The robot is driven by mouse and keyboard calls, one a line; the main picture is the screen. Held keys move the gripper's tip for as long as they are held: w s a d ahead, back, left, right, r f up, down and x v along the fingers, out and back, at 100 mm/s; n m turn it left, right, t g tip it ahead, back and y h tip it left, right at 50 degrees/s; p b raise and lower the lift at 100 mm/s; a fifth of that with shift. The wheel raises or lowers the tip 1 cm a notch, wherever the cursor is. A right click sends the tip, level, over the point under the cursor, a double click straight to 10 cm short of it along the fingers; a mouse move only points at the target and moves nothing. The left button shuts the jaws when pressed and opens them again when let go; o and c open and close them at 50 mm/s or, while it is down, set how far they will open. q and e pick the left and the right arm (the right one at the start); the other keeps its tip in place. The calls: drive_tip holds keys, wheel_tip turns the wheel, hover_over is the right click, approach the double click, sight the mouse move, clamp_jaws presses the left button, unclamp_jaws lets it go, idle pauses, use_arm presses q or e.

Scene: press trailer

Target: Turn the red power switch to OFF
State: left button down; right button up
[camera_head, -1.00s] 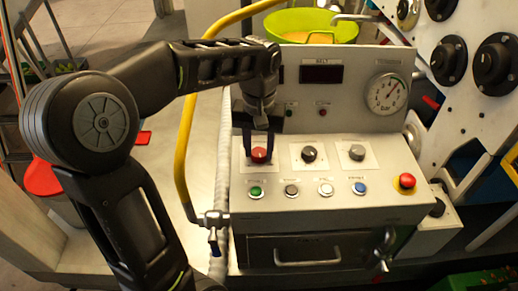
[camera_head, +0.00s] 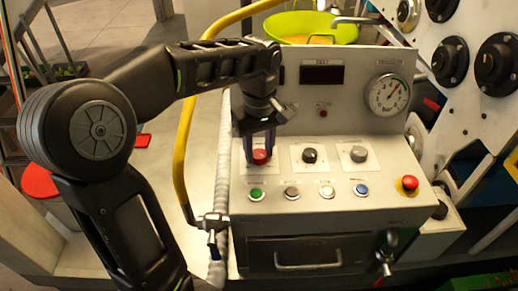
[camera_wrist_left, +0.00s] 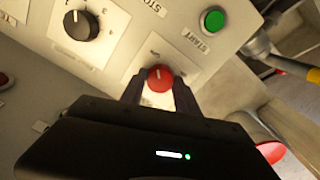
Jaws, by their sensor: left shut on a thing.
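The red power switch (camera_head: 260,157) is a round knob on a white plate at the left of the panel's upper row. It also shows in the left wrist view (camera_wrist_left: 160,78), with a pale pointer mark on its face. My left gripper (camera_head: 259,148) comes down on it from above, one finger on each side, and is shut on the knob. In the left wrist view the left gripper's fingers (camera_wrist_left: 158,92) flank the knob. The plate's lettering is too small or hidden to read. My right gripper is not in view.
Below are a green button (camera_head: 256,194), a blue button (camera_head: 361,190) and a red emergency button (camera_head: 409,183).

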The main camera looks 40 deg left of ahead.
sight(259, 153)
use_arm(q)
drive_tip(key=shift+r, duration=0.1)
drive_tip(key=c, duration=0.9)
unclamp_jaws()
drive_tip(key=shift+r, duration=0.3)
wheel_tip(259, 153, up, 4)
drive_tip(key=shift+r, duration=0.1)
wheel_tip(259, 153, up, 2)
drive_tip(key=shift+r+p, duration=0.25)
drive_tip(key=shift+p, duration=0.85)
drive_tip(key=shift+r+p, duration=0.25)
drive_tip(key=shift+p, duration=0.05)
drive_tip(key=shift+f, duration=0.1)
